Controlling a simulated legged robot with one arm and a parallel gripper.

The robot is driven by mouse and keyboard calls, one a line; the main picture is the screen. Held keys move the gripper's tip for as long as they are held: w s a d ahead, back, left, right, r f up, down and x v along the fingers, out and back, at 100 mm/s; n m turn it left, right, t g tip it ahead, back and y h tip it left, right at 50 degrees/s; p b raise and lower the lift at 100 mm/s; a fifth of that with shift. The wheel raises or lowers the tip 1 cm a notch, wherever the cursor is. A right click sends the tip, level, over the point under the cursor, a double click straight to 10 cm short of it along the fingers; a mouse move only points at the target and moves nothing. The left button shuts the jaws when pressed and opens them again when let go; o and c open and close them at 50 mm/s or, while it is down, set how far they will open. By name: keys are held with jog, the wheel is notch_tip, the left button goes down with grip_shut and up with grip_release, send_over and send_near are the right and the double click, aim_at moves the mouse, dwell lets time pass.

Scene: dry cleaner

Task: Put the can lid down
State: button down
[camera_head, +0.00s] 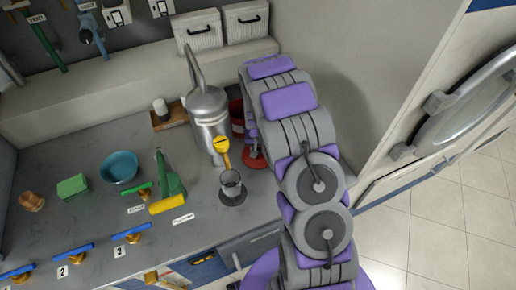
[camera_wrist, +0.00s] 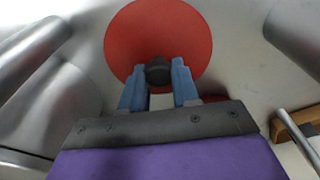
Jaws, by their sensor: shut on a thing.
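The can lid is a round red disc with a dark knob (camera_wrist: 172,28). My gripper (camera_wrist: 160,78) is shut on its knob with two blue fingers. In the head view the red lid (camera_head: 254,161) shows partly behind my arm, over the right part of the counter; my fingers are hidden there. A large metal can (camera_head: 208,118) with a tall handle and a yellow tap stands just left of the lid. A red container (camera_head: 237,118) stands behind it, partly hidden by my arm. I cannot tell whether the lid touches the counter.
A dark cup (camera_head: 231,184) stands on a round base under the yellow tap (camera_head: 222,147). A teal bowl (camera_head: 120,167), a green sponge (camera_head: 73,186) and a green-and-yellow brush (camera_head: 169,186) lie to the left. White boxes (camera_head: 197,31) stand on the back ledge. A wall closes the right side.

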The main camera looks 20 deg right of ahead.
jog(key=c, duration=1.2)
grip_release()
jog(key=o, duration=0.4)
jog(key=shift+d, duration=0.25)
jog(key=shift+a+r, duration=0.1)
jog(key=shift+r, duration=0.2)
notch_tip(320, 180, up, 12)
jog(key=s+p, duration=0.2)
jog(key=p, duration=0.1)
jog(key=s+a+r+n+g, duration=0.1)
jog(key=s+a+r, duration=0.4)
jog(key=s+r, duration=0.45)
jog(key=s+a+r+n, duration=0.1)
jog(key=s+a+r, duration=0.1)
jog(key=s, duration=0.7)
jog(key=s+a+r+n+g, duration=0.1)
jog(key=s+r, duration=0.3)
jog(key=s, duration=0.5)
jog(key=s+a+r+n+g, duration=0.1)
jog(key=s+a+r, duration=0.2)
jog(key=s, duration=0.6)
jog(key=shift+a+r+n, duration=0.2)
jog(key=shift+r+n, duration=0.05)
jog(key=shift+n, duration=0.05)
jog(key=shift+w, duration=0.1)
